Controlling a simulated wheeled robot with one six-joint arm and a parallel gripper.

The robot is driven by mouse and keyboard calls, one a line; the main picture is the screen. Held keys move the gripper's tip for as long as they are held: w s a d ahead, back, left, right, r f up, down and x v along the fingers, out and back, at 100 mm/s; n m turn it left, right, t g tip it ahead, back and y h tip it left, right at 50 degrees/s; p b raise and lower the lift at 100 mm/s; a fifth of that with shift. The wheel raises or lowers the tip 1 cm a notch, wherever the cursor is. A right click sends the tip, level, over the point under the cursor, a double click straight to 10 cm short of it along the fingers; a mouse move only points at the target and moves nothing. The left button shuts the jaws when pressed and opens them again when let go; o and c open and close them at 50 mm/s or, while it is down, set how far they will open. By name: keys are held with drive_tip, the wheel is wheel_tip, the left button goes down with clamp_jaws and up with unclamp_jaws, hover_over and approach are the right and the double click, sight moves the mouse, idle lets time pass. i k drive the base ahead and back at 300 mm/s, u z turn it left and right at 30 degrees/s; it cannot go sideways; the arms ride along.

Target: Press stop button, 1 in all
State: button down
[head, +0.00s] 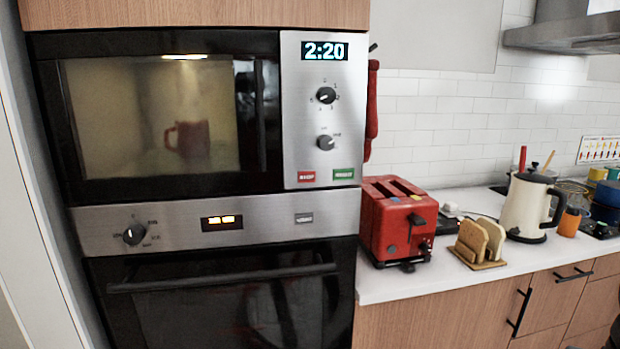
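The stop button is most likely the small red button (306,176) at the lower left of the microwave's control panel; its lettering is too small to read surely. A green button (343,173) sits to its right. The microwave (160,120) is built in above an oven, its door is shut, and its display (325,50) reads 2:20. The inside is lit and a red mug (188,138) shows through the glass. My gripper is not in view.
Below is an oven (220,300) with a handle bar. On the counter (400,285) at right stand a red toaster (398,222), bread slices in a rack (480,243) and a cream kettle (528,208). A dark red thing hangs beside the microwave panel.

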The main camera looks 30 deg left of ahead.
sight(304, 176)
drive_tip(key=k, duration=0.6)
drive_tip(key=u, duration=0.8)
drive_tip(key=i, duration=0.5)
